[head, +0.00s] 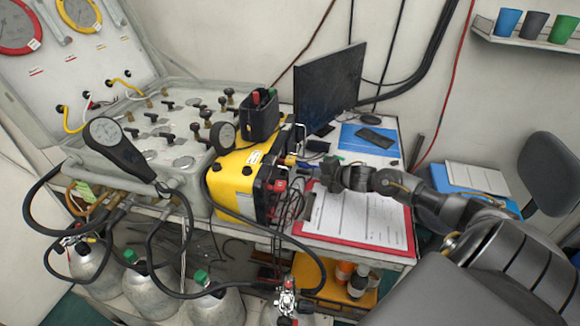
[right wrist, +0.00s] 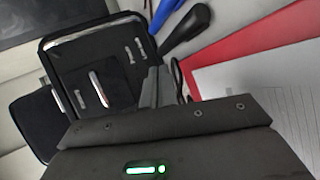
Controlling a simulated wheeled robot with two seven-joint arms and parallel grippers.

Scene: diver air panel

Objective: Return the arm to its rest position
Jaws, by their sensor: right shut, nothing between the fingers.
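My right arm comes in from the right side of the head view. Its gripper (head: 322,172) is above the back left of the red clipboard (head: 345,243), close to the right side of the yellow box (head: 236,178). The fingers are shut and empty; their tips also show in the right wrist view (right wrist: 158,84). In that view a black slotted part (right wrist: 95,65) lies just beyond the fingers. Whether the fingers touch anything there cannot be told. My left gripper is not in view.
Black cables and hoses hang at the yellow box's right side, near my gripper. A monitor (head: 328,85) stands behind, and a blue folder (head: 365,143) lies on the desk. Gas cylinders (head: 150,285) stand below the valve panel. A chair (head: 553,170) is at the right.

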